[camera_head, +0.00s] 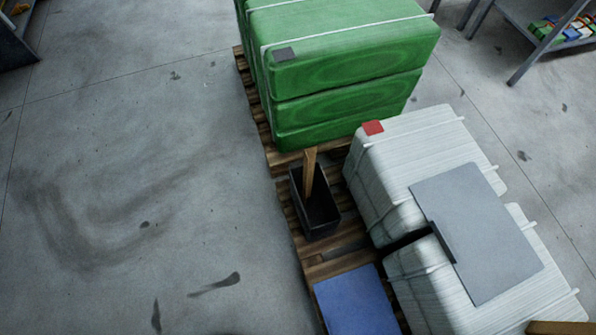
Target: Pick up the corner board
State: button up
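A tan, narrow board (309,172), which looks like the corner board, stands nearly upright in a black open-topped bin (319,224). Its upper end sticks out above the bin's rim, and its lower end is hidden inside. The bin stands on a wooden pallet (330,268), in front of the green bales and left of the white ones. My gripper is not in view.
Strapped green bales (345,70) are stacked behind the bin. White strapped bales (420,165) stand to its right, with a grey sheet (490,235) on top. A blue panel (357,302) lies in front. Shelving (540,50) stands at back right. The left floor is clear.

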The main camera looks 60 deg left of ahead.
aim_at(309, 154)
jog(key=u, duration=0.45)
jog(key=l+u, duration=0.15)
jog(key=u, duration=0.8)
jog(key=l+u, duration=0.1)
jog(key=l, duration=0.15)
jog(key=k+l+u, duration=0.1)
jog(key=l, duration=0.15)
